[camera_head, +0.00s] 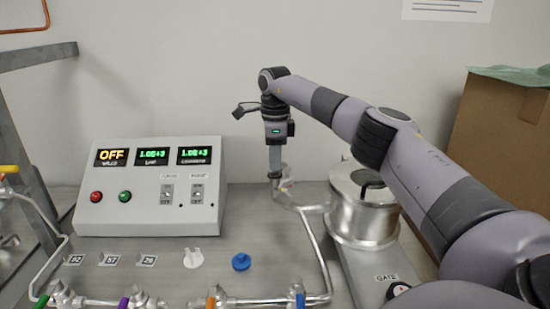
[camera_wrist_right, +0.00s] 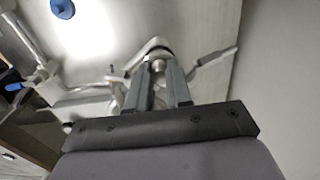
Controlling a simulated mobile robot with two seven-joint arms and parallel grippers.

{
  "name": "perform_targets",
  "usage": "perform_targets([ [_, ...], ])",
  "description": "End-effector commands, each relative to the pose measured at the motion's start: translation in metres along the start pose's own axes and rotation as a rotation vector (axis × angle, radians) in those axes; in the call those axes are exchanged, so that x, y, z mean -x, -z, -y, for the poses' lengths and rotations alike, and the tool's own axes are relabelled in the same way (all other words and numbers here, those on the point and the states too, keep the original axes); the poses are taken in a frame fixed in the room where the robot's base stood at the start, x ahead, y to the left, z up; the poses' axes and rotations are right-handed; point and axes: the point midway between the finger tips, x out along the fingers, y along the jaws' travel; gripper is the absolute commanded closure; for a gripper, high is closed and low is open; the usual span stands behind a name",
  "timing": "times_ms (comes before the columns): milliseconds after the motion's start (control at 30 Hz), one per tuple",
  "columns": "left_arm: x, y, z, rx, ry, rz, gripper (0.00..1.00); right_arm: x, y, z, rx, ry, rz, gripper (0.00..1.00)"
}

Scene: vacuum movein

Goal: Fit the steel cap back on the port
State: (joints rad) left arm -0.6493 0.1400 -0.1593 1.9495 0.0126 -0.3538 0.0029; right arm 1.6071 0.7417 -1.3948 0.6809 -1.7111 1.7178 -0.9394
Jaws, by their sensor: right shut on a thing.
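My right gripper (camera_head: 275,170) points down over the back of the bench, its fingers at the upright pipe end of the port (camera_head: 287,195). In the right wrist view its fingers (camera_wrist_right: 162,75) close on a small round shiny piece (camera_wrist_right: 158,66), which looks like the steel cap. A pale metal ring with a dark band (camera_wrist_right: 157,46) shows just beyond the fingertips. I cannot tell whether the cap touches the port. A thin metal lever (camera_wrist_right: 215,57) sticks out beside it. My left gripper is not in view.
A steel chamber with a lid (camera_head: 363,205) stands right of the port, close under my right arm. A control box (camera_head: 150,200) with displays is at the left. A blue cap (camera_head: 241,261) and a white part (camera_head: 193,258) lie in front. A cardboard box (camera_head: 500,140) is at the right.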

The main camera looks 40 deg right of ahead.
Motion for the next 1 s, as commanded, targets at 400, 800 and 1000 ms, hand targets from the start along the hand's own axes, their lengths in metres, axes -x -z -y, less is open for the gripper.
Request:
perform_targets([
  [400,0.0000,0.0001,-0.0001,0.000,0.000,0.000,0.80,0.0000,-0.0003,-0.0001,0.000,0.000,0.000,1.00],
  [800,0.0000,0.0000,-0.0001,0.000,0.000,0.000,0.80,-0.0043,0.0000,-0.0001,0.000,-0.001,0.000,1.00],
  [1000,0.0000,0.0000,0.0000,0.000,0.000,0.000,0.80,-0.0067,0.0000,-0.0001,0.000,-0.001,0.000,1.00],
])
